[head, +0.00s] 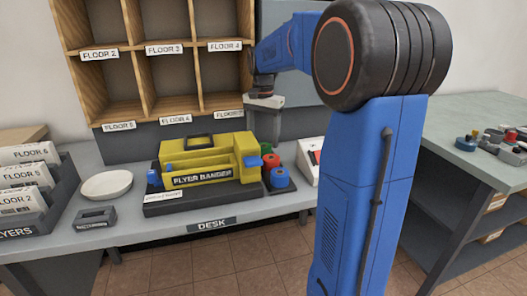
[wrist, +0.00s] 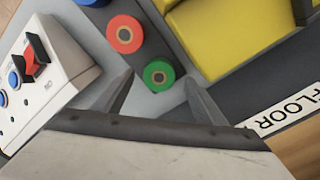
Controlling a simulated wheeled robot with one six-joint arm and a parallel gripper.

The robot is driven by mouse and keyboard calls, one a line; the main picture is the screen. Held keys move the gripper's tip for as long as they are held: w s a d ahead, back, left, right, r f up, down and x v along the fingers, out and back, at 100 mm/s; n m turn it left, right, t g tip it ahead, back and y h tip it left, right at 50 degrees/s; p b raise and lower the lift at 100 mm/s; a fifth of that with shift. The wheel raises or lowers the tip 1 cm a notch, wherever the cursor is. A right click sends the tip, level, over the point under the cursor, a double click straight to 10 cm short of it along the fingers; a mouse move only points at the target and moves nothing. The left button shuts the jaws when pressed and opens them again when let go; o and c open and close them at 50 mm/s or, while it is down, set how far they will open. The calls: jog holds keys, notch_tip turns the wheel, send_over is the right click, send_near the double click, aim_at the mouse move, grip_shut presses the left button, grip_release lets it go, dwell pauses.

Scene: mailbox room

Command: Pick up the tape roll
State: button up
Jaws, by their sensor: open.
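Several tape rolls stand in a row at the right of the yellow machine on the desk: a green roll (wrist: 158,75), a red roll (wrist: 125,34) and a blue roll partly cut off at the top of the wrist view (wrist: 92,2). In the head view the red roll (head: 270,161) and blue roll (head: 279,177) show at the machine's right end. My gripper (wrist: 160,80) is open and empty, above the rolls. In the wrist view the green roll appears between its fingertips. In the head view my gripper (head: 266,110) hangs above the row, apart from it.
The yellow flyer bander (head: 205,165) stands close beside the rolls. A white box with switches (head: 309,158) is on their right. Wooden pigeonholes (head: 160,70) rise behind. A white bowl (head: 107,184) and flyer rack (head: 28,200) are at left.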

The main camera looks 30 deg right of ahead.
aim_at(264, 146)
notch_tip(264, 146, down, 4)
jog(key=shift+d, duration=0.15)
jog(key=c, duration=1.1)
jog(key=shift+c, duration=0.2)
